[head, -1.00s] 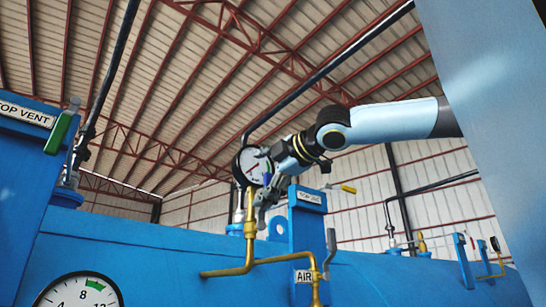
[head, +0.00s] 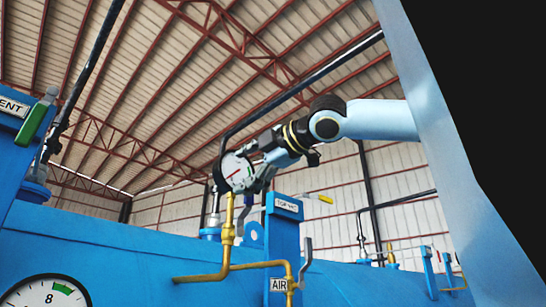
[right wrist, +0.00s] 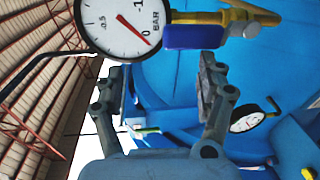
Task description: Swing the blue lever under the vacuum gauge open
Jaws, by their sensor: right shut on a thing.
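The round white vacuum gauge (head: 237,172) stands on a brass pipe in the head view. Its dial (right wrist: 122,28) fills the top left of the right wrist view, with its red needle near 0. The blue lever (right wrist: 193,37) shows in the right wrist view at the brass pipe just beside the dial. My right gripper (head: 262,178) is close against the right side of the gauge. My left gripper is not in view.
A blue post (head: 282,235) with a label plate stands right of the gauge. A brass AIR pipe (head: 245,266) runs below, with a grey lever (head: 306,255) beside it. A green-handled lever (head: 36,118) is at far left and a large gauge (head: 45,293) at bottom left.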

